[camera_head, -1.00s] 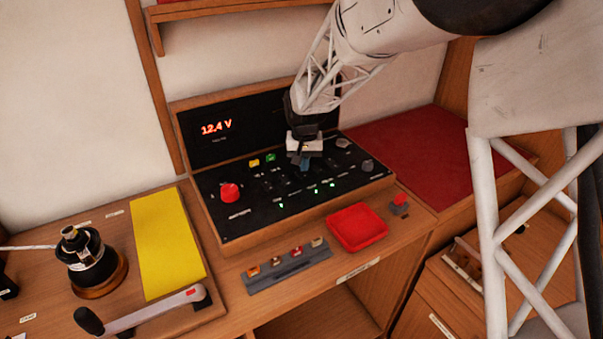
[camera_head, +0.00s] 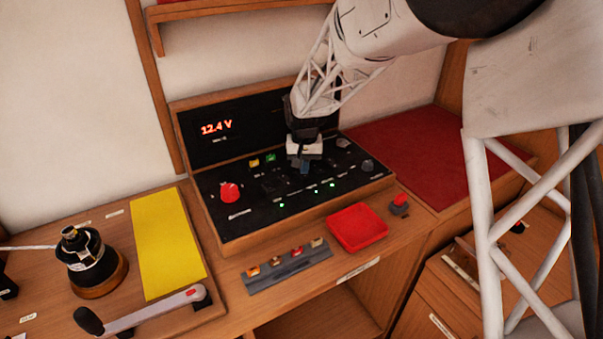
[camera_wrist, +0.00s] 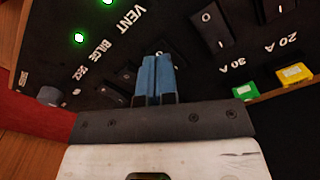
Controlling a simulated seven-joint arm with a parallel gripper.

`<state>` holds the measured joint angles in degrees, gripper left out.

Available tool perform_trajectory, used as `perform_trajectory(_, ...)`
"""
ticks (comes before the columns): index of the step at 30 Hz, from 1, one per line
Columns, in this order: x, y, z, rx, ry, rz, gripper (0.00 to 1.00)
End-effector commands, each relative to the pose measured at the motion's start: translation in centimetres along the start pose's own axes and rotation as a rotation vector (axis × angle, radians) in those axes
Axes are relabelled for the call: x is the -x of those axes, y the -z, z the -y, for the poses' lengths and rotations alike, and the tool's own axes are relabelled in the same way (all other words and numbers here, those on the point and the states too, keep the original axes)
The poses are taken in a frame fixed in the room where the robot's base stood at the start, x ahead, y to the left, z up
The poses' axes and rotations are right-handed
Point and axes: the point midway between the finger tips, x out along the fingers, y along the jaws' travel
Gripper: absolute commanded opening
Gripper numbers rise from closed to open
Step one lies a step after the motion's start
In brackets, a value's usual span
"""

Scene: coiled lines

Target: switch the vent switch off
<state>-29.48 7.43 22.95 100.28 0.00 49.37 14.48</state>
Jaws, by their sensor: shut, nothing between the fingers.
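The vent switch (camera_wrist: 177,57) is a black rocker in line with the white VENT label in the wrist view. My fingers cover much of it, and its position cannot be told. My gripper (camera_wrist: 155,60) has blue fingertips held together with nothing between them, right over or at this switch; contact cannot be told. In the head view my gripper (camera_head: 304,168) points down at the middle of the black switch panel (camera_head: 250,220), hiding the switches behind it. A green light (camera_wrist: 107,2) glows beyond the VENT label.
A BILGE rocker (camera_wrist: 128,72) sits beside the vent switch, and a larger rocker (camera_wrist: 212,30) on its other side. Green (camera_wrist: 245,91) and yellow (camera_wrist: 295,74) pieces are near the panel edge. A red knob (camera_head: 230,191) stands at the panel's left. A red tray (camera_head: 357,229) lies in front.

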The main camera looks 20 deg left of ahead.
Motion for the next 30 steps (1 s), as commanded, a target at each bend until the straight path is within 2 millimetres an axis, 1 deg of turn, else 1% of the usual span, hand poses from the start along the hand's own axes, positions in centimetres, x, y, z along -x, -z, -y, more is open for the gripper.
perform_trajectory(30,-1.06,0.01,0.00,0.000,0.000,-0.001,0.00)
